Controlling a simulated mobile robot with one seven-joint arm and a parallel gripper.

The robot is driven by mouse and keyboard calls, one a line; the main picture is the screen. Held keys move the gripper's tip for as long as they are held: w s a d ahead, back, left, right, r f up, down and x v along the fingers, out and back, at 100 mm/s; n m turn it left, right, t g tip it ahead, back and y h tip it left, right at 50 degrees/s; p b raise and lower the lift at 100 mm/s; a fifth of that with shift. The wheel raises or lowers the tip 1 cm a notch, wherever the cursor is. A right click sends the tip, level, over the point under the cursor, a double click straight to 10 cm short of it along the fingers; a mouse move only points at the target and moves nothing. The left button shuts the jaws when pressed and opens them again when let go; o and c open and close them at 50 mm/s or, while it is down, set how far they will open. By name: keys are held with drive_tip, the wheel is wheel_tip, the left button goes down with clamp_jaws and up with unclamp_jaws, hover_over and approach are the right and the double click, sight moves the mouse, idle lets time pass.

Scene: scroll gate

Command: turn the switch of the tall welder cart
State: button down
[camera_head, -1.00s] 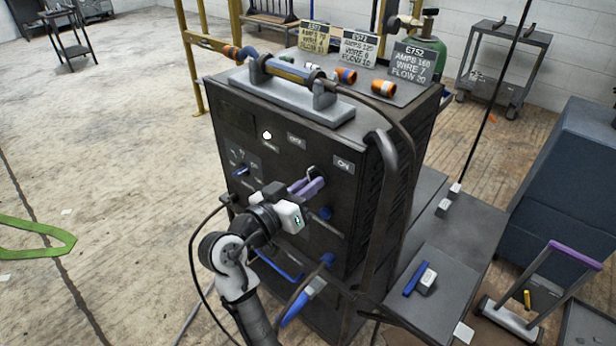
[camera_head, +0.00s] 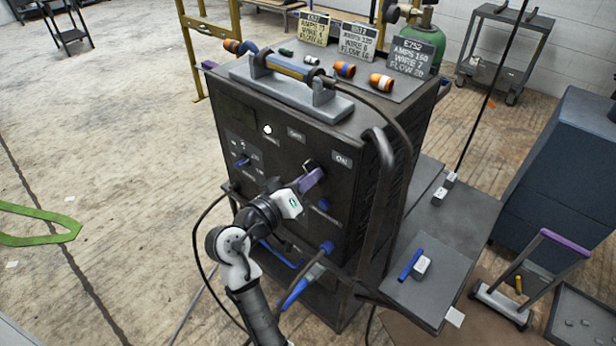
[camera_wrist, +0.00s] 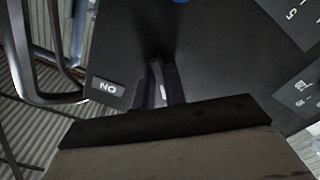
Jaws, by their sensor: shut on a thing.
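The tall dark welder cart (camera_head: 345,210) stands in the middle of the head view. The switch on its front panel has a purple handle (camera_head: 311,180), now pointing up and right, close to the ON label (camera_head: 342,159). The OFF label (camera_head: 296,134) is further up and left. My gripper (camera_head: 302,186) is at the panel and shut on the purple handle. In the wrist view the gripper (camera_wrist: 160,88) shows around the switch, with the ON label (camera_wrist: 108,87) to its left. My gripper hides part of the switch.
A welding torch (camera_head: 290,72) lies in a cradle on the cart's top, beside orange nozzles (camera_head: 381,82) and setting cards (camera_head: 412,57). A side shelf (camera_head: 440,285) and blue-grey cabinet (camera_head: 560,170) are at the right. The floor at left is mostly clear.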

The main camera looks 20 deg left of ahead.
drive_tip(key=c, duration=1.5)
unclamp_jaws()
drive_tip(key=shift+o, duration=0.2)
drive_tip(key=b+v, duration=0.2)
drive_tip(key=v, duration=1.1)
drive_tip(key=shift+s, duration=0.4)
drive_tip(key=shift+a+r, duration=0.1)
